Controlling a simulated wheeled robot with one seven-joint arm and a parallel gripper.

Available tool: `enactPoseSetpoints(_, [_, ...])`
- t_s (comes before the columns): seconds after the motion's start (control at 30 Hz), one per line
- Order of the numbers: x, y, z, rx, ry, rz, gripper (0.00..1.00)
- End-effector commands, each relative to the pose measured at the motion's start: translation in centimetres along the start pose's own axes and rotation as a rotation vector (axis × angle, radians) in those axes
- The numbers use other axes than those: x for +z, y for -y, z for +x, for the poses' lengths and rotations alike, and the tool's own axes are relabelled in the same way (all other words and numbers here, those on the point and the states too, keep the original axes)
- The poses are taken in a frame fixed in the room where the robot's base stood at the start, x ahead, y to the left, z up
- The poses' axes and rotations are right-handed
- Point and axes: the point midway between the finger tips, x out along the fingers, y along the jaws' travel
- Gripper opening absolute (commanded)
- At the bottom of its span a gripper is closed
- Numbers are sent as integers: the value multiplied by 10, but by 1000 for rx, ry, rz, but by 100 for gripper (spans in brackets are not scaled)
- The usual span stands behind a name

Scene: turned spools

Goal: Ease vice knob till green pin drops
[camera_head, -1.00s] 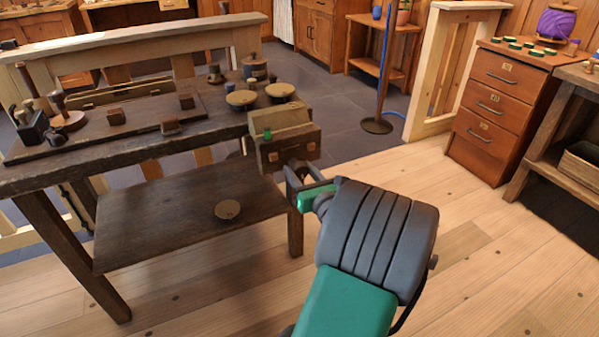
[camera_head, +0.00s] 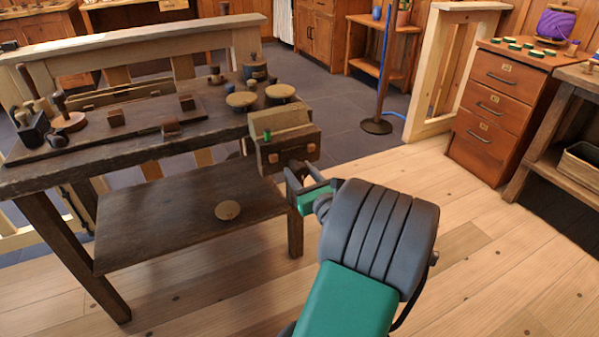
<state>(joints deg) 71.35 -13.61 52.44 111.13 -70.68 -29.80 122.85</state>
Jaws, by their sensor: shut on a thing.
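The vice (camera_head: 288,152) is a brown wooden block mounted on the right end of the dark workbench (camera_head: 150,147), with a paler jaw behind its front.
Round wooden discs (camera_head: 241,100) and small blocks sit on the bench top. The lower shelf (camera_head: 170,220) carries one disc. A drawer cabinet (camera_head: 500,105) stands at the right. The floor (camera_head: 480,250) between is clear.

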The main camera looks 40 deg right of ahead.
Motion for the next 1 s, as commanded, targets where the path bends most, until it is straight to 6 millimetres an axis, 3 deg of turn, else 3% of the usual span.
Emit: enactPoseSetpoints(1.0, [-1,-1,1,2,2,-930,2])
